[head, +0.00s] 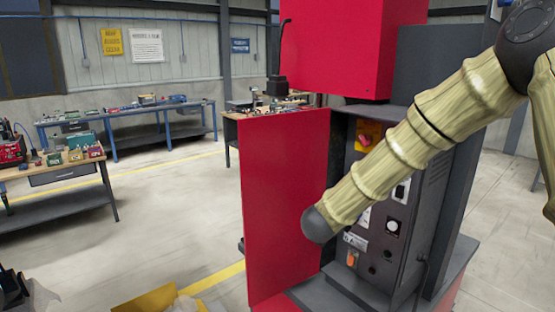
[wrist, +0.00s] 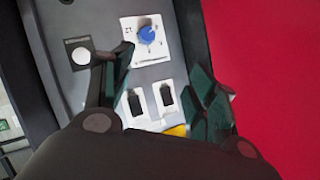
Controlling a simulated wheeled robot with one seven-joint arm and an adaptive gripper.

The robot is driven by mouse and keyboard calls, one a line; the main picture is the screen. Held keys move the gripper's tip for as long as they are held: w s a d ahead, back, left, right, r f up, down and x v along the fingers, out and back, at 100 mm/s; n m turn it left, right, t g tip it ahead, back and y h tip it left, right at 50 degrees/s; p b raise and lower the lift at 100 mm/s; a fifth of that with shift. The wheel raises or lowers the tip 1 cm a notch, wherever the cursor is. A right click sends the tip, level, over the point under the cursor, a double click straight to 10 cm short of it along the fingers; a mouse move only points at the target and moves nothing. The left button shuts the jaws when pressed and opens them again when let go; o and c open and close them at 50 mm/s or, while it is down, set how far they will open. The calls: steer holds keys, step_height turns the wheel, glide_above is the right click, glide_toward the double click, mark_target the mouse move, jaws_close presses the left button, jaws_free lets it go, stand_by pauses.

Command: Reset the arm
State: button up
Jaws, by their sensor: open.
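My gripper (wrist: 160,88) is open in the wrist view, with nothing between its two dark green fingers. It faces a grey control panel (wrist: 175,72). The panel has a blue knob (wrist: 147,35) on a white plate, a white round button (wrist: 81,56) at left and two black rocker switches (wrist: 151,101) between the fingers. A yellow part (wrist: 176,131) shows low between the fingers, partly hidden. In the head view my arm, with wood-patterned links, reaches down across the front of the machine's control panel (head: 383,250). The gripper is not visible there.
A red door panel (head: 284,200) stands left of the control panel, and a red wall (wrist: 260,70) is close at right in the wrist view. A red box (head: 335,45) is above. Workbenches (head: 130,118) stand at back left. The floor (head: 170,215) between is mostly open.

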steer(key=s+f+n+g+y+b, duration=0.15)
steer(key=s+f, duration=0.45)
steer(key=f, duration=0.6)
steer(key=s+f+n+g+y+b, duration=0.1)
steer(key=s+f+n, duration=0.2)
steer(key=s+f, duration=0.55)
steer(key=s+f+n+g+y+b, duration=0.15)
steer(key=s+f, duration=0.25)
steer(key=f, duration=1.1)
steer(key=s+d+f+n+g+y, duration=0.1)
steer(key=s+f+g, duration=0.1)
steer(key=s+f, duration=0.4)
steer(key=s+f+n+g+b, duration=0.1)
steer(key=s+f, duration=0.5)
steer(key=s, duration=1.1)
steer(key=s+d+f+n+g+y+b, duration=0.1)
steer(key=s+f+n+g, duration=0.2)
steer(key=s, duration=0.8)
step_height(320, 180, down, 3)
steer(key=shift+s+d+g+y, duration=0.3)
steer(key=shift+s+g, duration=0.05)
steer(key=shift+g, duration=0.65)
